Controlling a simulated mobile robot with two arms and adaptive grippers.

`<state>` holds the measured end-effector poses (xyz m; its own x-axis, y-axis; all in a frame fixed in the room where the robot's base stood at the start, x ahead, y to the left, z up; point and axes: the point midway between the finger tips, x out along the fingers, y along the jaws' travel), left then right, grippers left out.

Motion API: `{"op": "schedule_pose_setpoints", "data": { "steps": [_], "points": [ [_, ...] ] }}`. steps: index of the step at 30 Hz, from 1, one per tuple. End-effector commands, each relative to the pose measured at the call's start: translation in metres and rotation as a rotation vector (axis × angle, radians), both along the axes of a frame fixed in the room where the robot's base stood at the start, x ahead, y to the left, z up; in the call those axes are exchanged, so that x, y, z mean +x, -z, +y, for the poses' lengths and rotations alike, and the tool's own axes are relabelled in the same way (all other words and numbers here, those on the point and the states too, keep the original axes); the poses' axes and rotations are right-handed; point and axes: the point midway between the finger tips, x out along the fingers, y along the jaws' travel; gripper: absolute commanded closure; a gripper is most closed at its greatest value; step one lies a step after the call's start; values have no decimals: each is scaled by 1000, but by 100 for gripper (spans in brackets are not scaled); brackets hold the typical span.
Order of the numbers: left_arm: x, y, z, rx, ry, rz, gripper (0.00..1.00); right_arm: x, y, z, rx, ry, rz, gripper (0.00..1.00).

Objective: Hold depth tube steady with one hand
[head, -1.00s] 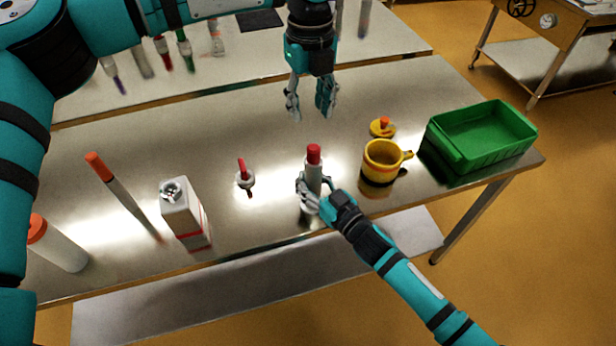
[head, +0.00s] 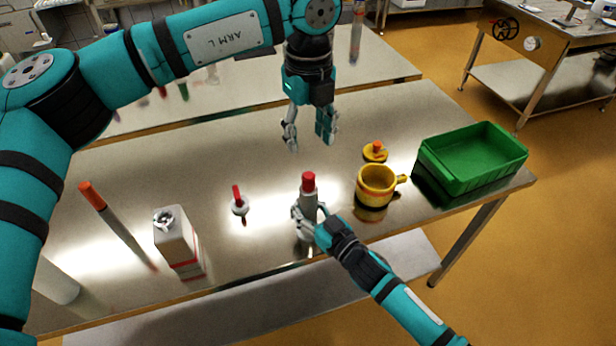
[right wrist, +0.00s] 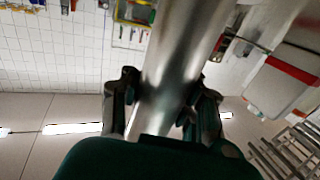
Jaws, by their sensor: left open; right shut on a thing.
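A grey metal tube with a red top (head: 309,198) stands upright at the middle of the steel table; I take it for the depth tube. My right gripper (head: 308,215) is shut around its body from the front right. In the right wrist view the shiny tube (right wrist: 182,62) passes between the two fingers (right wrist: 160,112). The tube's lower end is partly hidden by the gripper. My left gripper (head: 309,146) is open and empty, pointing down above the table, just behind and above the red top and apart from it.
On the steel table (head: 225,160), a yellow mug (head: 374,187), a yellow lid (head: 374,153) and a green crate (head: 465,165) are right. A small red-handled piece (head: 239,205), a white carton (head: 174,238) and an orange-capped stick (head: 115,222) are left.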

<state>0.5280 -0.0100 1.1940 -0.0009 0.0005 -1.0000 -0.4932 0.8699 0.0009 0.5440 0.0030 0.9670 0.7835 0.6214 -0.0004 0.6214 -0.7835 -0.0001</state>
Motion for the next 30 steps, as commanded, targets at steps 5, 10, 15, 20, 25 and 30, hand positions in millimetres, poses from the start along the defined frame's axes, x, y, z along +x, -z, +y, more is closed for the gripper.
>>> {"op": "schedule_pose_setpoints", "data": {
  "steps": [5,10,15,20,25,30],
  "points": [
    [-1,30,1,2,0,3,51,0,0,0,0,0,0,100],
    [-1,66,1,2,1,3,51,0,0,0,0,0,0,100],
    [0,94,0,0,0,1,51,0,0,0,0,0,0,100],
    [0,109,0,0,0,1,51,0,0,0,0,0,0,100],
    [0,113,0,0,0,-1,51,0,0,0,0,0,0,100],
    [0,113,0,0,0,-1,51,0,0,0,0,0,0,100]
  ]
}}
